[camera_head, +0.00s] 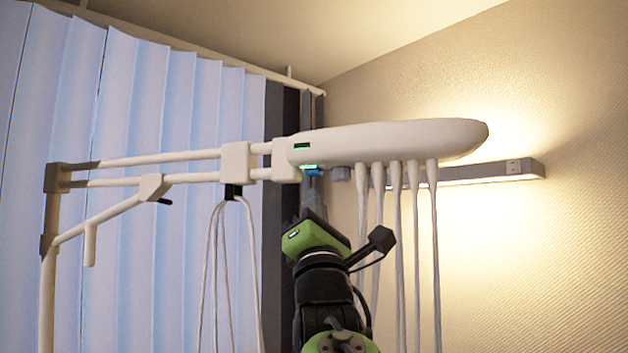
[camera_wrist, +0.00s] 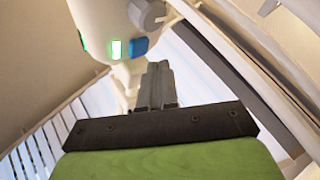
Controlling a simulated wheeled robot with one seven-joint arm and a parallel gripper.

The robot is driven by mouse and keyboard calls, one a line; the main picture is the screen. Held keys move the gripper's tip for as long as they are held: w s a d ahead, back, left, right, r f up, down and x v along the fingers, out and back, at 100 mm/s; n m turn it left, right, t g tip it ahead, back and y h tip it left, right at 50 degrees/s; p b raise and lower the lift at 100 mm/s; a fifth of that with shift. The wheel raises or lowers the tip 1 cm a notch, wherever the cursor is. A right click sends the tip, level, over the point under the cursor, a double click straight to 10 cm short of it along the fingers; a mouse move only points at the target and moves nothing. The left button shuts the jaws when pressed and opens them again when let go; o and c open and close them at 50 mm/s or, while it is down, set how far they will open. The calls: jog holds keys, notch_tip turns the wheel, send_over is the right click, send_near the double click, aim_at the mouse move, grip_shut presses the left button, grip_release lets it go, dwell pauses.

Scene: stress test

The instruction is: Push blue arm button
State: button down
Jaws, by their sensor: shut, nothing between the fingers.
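The white arm unit (camera_head: 400,143) spans the upper middle of the head view. The blue button (camera_head: 312,172) sits on its underside near the left end, beside a glowing green light (camera_head: 307,166). In the wrist view the blue button (camera_wrist: 139,46) is just right of the green light (camera_wrist: 116,49) and left of a grey knob (camera_wrist: 147,14). My gripper (camera_head: 313,182) is shut and empty, its fingertips pointing up just below the button. In the wrist view my gripper (camera_wrist: 158,68) shows its tips close to the button; I cannot tell whether they touch.
Several pale hoses (camera_head: 396,215) hang from the unit right of my arm. Looped cables (camera_head: 226,250) hang from the white rail frame (camera_head: 150,158) at the left. Blue curtains (camera_head: 130,240) and a wall lamp (camera_head: 490,172) are behind.

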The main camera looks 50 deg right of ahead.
notch_tip(320, 180, down, 6)
jog(key=b, duration=0.6)
jog(key=w+a+f+m+g+y, duration=0.1)
jog(key=w+a+f+m+y, duration=0.3)
jog(key=a+f+y, duration=0.5)
jog(key=w+a+f+m+g+y, duration=0.2)
jog(key=w+a+f+m+y, duration=0.3)
jog(key=f, duration=0.9)
jog(key=s+a+f+m+g+y, duration=0.2)
jog(key=s+a+f, duration=0.3)
jog(key=f, duration=0.3)
jog(key=s+a+f+m+g+y, duration=0.2)
jog(key=s+a+f+m+g, duration=0.1)
jog(key=f, duration=0.6)
jog(key=s+a+f+m+g+y, duration=0.2)
jog(key=s+a+f+m+g, duration=0.1)
jog(key=s+a+f, duration=0.5)
jog(key=shift+s+f+g, duration=0.65)
jog(key=shift+f+g, duration=0.05)
